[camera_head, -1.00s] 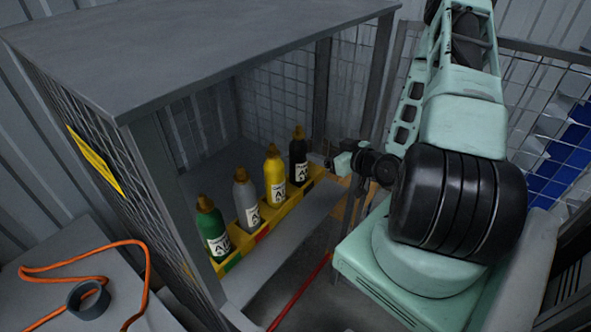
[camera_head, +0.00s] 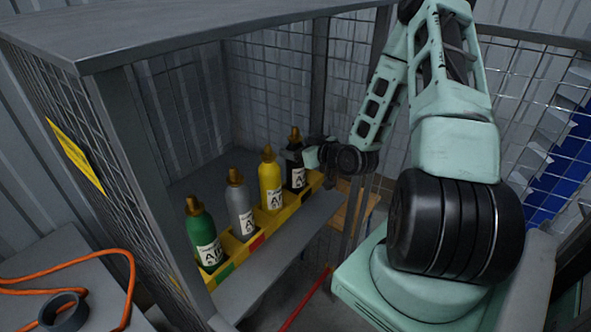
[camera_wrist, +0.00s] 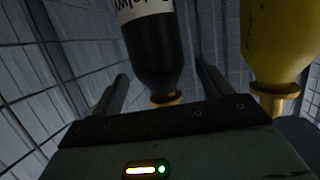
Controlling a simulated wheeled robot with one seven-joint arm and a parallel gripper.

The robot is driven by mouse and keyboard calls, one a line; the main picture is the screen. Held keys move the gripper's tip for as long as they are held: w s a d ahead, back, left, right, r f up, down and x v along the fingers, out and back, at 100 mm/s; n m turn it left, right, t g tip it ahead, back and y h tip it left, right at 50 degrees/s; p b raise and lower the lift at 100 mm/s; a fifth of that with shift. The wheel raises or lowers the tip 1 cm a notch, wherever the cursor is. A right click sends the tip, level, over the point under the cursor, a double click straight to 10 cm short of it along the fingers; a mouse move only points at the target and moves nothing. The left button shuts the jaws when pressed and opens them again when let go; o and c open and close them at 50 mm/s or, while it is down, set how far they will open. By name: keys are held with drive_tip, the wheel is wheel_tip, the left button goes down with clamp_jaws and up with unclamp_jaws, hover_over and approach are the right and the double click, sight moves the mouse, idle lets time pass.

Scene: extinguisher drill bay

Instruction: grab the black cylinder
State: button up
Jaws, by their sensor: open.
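The black cylinder (camera_head: 296,173), with a white label and a brass top, stands at the far right end of a row in a yellow-and-black rack (camera_head: 258,236). My gripper (camera_head: 305,153) is beside its upper body on the right and partly covers it. In the wrist view the black cylinder (camera_wrist: 152,45) appears upside down, between the two dark fingers of my gripper (camera_wrist: 163,82). The fingers are apart, with visible space on both sides of the cylinder.
A yellow cylinder (camera_head: 271,184) stands just left of the black one and shows close by in the wrist view (camera_wrist: 275,45). Grey (camera_head: 240,207) and green (camera_head: 202,240) cylinders follow. The mesh cage has a roof (camera_head: 180,30) overhead and corner posts. An orange hose lies on the left.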

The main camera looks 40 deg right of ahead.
drive_tip(key=shift+p+x, duration=0.4)
drive_tip(key=shift+x, duration=1.4)
clamp_jaws()
drive_tip(key=shift+r, duration=0.15)
